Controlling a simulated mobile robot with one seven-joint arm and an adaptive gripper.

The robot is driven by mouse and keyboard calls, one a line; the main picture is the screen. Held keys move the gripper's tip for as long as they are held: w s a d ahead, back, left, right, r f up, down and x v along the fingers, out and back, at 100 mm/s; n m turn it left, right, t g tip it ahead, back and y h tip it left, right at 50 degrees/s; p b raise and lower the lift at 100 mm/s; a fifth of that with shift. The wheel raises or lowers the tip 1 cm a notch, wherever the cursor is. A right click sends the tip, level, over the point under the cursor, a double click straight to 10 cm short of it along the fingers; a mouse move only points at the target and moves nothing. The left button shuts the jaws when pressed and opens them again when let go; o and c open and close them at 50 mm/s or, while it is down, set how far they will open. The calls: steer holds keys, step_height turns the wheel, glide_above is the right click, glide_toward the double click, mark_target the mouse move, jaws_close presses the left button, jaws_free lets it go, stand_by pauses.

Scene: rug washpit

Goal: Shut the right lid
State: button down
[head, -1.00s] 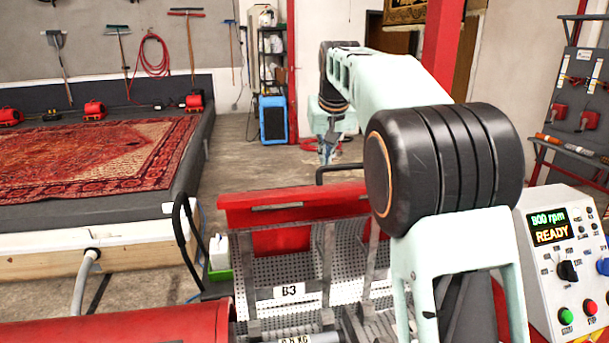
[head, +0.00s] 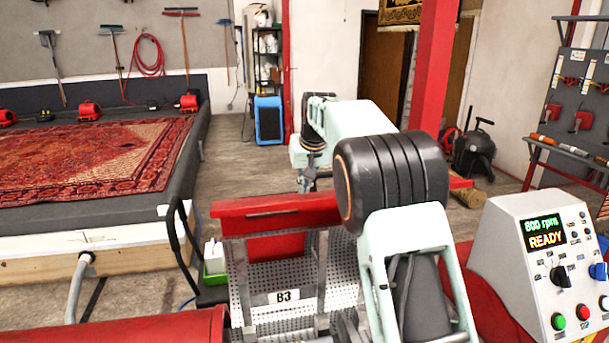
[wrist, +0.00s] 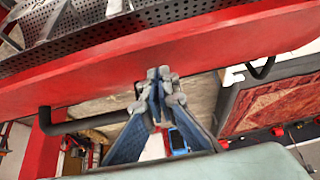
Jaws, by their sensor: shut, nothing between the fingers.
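The right lid (head: 263,221) is a red panel standing raised behind the open perforated drum, in the middle of the head view. My arm hides part of it. In the wrist view the lid (wrist: 215,45) is a long red band across the top, with a black bar handle (wrist: 85,122) at the left. My gripper (wrist: 160,76) is shut and empty, its blue-grey fingers pointing at the lid's red edge. I cannot tell whether they touch. In the head view my gripper (head: 308,183) shows small at the lid's top edge, on its far side.
The drum (head: 262,283) carries a "B3" label. Another red cover (head: 130,330) is at the lower left. A control panel (head: 540,265) reading "800 rpm READY" stands right. A green-white container (head: 214,262) is beside the drum. Open floor lies behind the lid.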

mark_target(307, 202)
steer(key=shift+s+d, duration=0.15)
steer(key=shift+s, duration=0.8)
steer(key=shift+s+d+f, duration=0.1)
steer(key=shift+s+f, duration=0.1)
steer(key=shift+s, duration=0.35)
